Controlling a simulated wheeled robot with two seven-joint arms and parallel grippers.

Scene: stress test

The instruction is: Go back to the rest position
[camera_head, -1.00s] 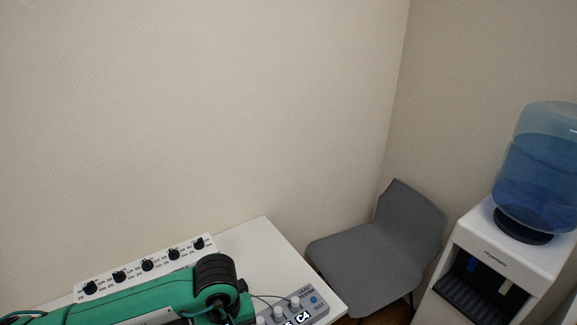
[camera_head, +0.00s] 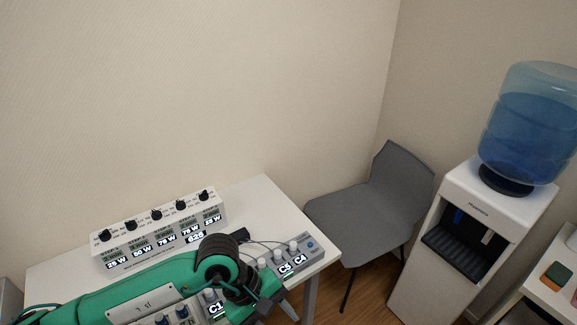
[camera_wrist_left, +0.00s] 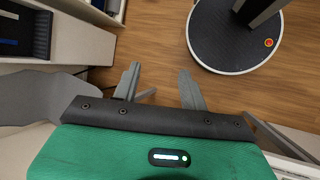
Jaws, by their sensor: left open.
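My left gripper (camera_wrist_left: 160,85) shows in the left wrist view. Its two grey fingers are spread apart with nothing between them, above the wooden floor. In the head view my green left arm comes in from the lower left, across the front of the white table (camera_head: 262,200); its fingers are not clear there. My right gripper is in neither view.
A white box with several black knobs (camera_head: 160,235) and a grey unit (camera_head: 290,255) with cables stand on the table, close to my arm. A grey chair (camera_head: 365,205) and a water dispenser (camera_head: 475,215) stand to the right.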

